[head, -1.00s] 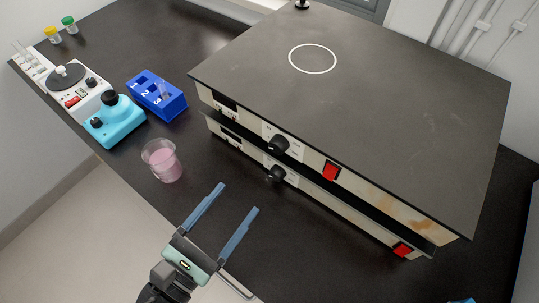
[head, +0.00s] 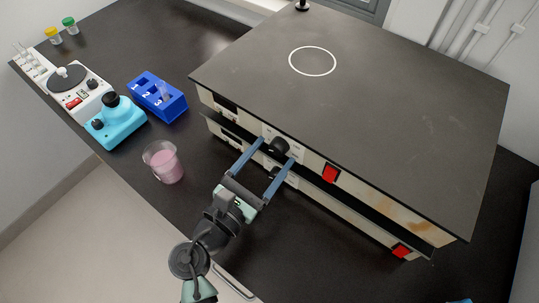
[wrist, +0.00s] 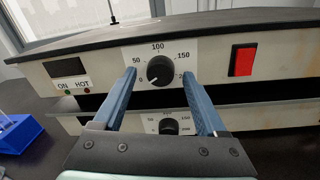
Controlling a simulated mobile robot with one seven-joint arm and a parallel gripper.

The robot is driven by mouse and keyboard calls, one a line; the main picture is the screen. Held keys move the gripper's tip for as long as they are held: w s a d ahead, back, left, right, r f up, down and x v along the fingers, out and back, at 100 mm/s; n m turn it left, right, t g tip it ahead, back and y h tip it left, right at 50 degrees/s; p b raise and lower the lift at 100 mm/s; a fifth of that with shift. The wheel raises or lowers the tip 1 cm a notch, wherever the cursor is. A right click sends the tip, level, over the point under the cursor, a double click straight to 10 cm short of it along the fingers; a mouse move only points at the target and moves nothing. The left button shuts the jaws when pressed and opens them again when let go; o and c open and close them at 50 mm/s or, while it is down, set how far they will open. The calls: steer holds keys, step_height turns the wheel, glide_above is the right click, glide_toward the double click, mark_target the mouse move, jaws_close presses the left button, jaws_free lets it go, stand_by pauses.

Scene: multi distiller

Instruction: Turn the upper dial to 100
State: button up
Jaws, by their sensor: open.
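Two flat hotplate units are stacked, each with a black dial on its front panel. The upper dial (head: 279,146) also shows in the wrist view (wrist: 160,71), on a white scale marked 0, 50, 100, 150 and a partly hidden 200. Its white mark points to the lower left, near 0. My gripper (head: 276,150) is open, with its blue fingers reaching to the upper panel. In the wrist view my fingertips (wrist: 159,75) lie left and right of the upper dial; contact cannot be told. The lower dial (wrist: 168,126) shows below, between the fingers.
A red switch (wrist: 243,60) is right of the upper dial. A beaker of pink liquid (head: 164,164) stands left of my gripper. A blue rack (head: 158,98), a cyan device (head: 115,122) and a white device (head: 76,92) stand farther left on the black bench.

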jaws_close()
stand_by(0.4)
steer(key=m+b, duration=0.2)
steer(key=m, duration=0.1)
steer(key=m+b, duration=0.2)
steer(key=shift+f+m, duration=0.2)
steer(key=shift+m, duration=0.2)
steer(key=m+b, duration=0.5)
steer(key=m, duration=0.1)
steer(key=shift+m+h+b, duration=0.35)
steer(key=shift+m+h, duration=0.05)
steer(key=m+b, duration=0.5)
steer(key=m, duration=0.1)
steer(key=shift+w+a+m+h+b, duration=0.1)
steer(key=shift+m+h+b, duration=0.2)
steer(key=m+b, duration=0.4)
steer(key=m, duration=0.1)
steer(key=shift+r+m+g, duration=0.15)
steer(key=shift+m+g, duration=0.15)
